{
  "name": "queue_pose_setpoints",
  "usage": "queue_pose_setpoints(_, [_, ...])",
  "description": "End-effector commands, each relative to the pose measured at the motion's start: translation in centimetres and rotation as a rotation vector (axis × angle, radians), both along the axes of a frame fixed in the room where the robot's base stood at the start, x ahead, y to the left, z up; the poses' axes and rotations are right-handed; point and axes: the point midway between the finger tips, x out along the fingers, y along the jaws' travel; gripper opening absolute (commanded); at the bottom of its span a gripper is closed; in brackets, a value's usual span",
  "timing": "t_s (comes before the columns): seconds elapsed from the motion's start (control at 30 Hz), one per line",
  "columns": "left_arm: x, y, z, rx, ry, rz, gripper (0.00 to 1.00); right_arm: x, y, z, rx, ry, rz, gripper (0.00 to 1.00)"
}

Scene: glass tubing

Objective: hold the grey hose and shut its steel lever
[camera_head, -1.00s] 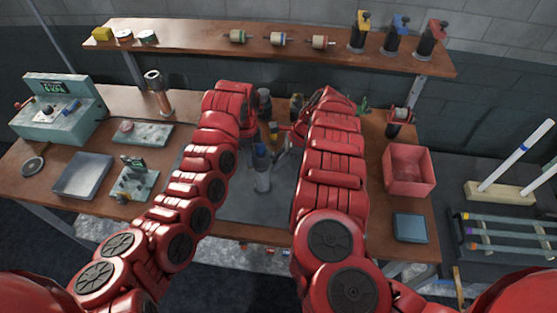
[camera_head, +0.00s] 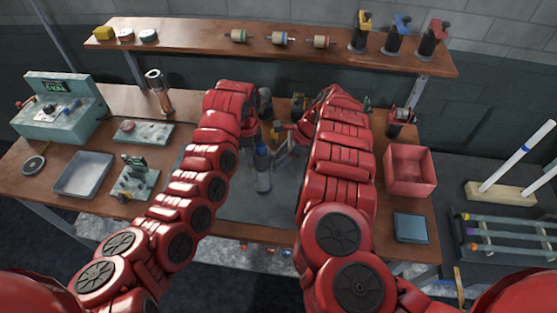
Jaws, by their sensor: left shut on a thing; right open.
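Between my two red arms, a grey upright bottle-like piece with a blue top (camera_head: 262,168) stands on the grey mat (camera_head: 240,207). I cannot tell which part here is the grey hose or its steel lever; they are small and partly hidden by my arms. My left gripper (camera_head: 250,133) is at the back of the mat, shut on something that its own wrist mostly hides. My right gripper (camera_head: 285,140) is open beside it, on the right, with its grey fingers pointing inward and down. Whether it touches anything is too small to tell.
A pink bin (camera_head: 409,171) and a blue-grey box (camera_head: 410,227) are on the right of the bench. A grey tray (camera_head: 83,175), a green fixture (camera_head: 135,179) and a teal machine (camera_head: 60,110) are on the left. A wooden shelf (camera_head: 185,33) spans the back.

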Motion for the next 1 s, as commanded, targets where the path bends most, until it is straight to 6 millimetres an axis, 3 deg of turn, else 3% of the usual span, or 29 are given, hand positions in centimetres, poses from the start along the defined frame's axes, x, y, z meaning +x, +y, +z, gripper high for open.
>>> queue_pose_setpoints(0.5, [0.0,0.0,0.0,0.000,-0.001,0.000,0.00,0.1,-4.8,8.7,0.003,-0.002,0.000,0.48])
queue_pose_setpoints(0.7, [0.0,0.0,0.0,0.000,-0.001,0.000,0.00,0.0,-5.7,9.9,0.000,-0.001,-0.002,0.48])
queue_pose_setpoints(1.0, [0.0,0.0,0.0,0.000,-0.001,0.000,0.00,0.0,-5.7,9.9,0.000,0.000,-0.001,0.48])
